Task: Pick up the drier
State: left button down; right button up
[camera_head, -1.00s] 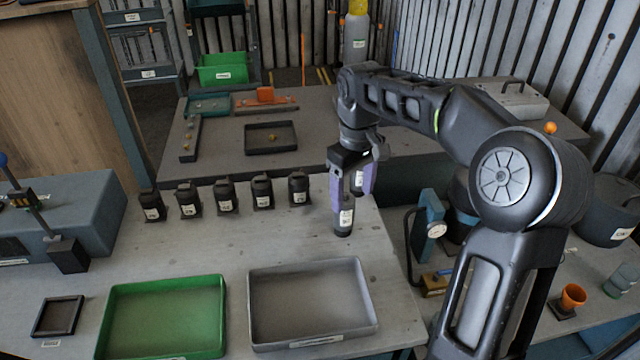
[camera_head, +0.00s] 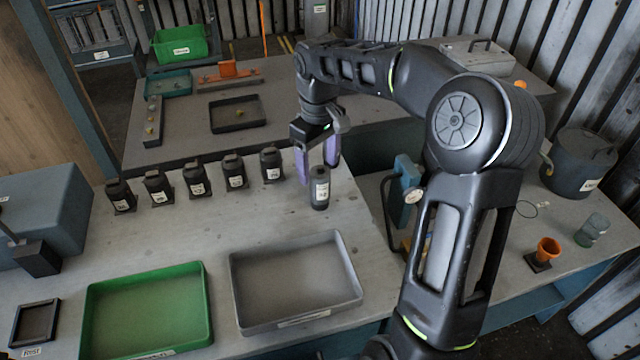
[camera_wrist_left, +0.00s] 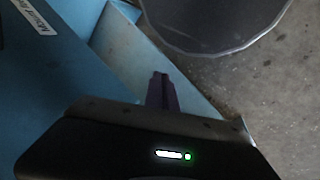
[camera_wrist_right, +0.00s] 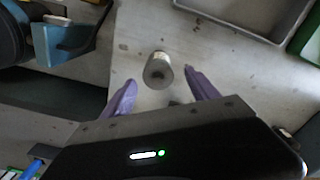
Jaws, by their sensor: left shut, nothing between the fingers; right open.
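The drier appears to be the small grey cylinder (camera_head: 320,190) with a white label, standing upright near the right end of the bench. In the right wrist view it shows from above (camera_wrist_right: 158,72), between and just beyond the two purple fingers. My right gripper (camera_head: 317,162) is open and empty, just behind the drier in the head view. It also shows in the right wrist view (camera_wrist_right: 161,82), with a gap on each side of the drier. My left gripper (camera_wrist_left: 161,92) is shut and empty beside blue surfaces; it is not visible in the head view.
Several black labelled bottles (camera_head: 196,180) stand in a row left of the drier. A grey tray (camera_head: 345,296) and a green tray (camera_head: 208,310) lie at the front. A blue device with a gauge (camera_head: 408,185) stands to the right. Bench around the drier is clear.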

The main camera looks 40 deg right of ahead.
aim_at(320, 186)
jog(key=shift+s+d+f+p, duration=0.15)
jog(key=shift+f+p, duration=0.65)
jog(key=shift+f, duration=1.8)
jog(key=shift+c, duration=0.3)
grip_shut()
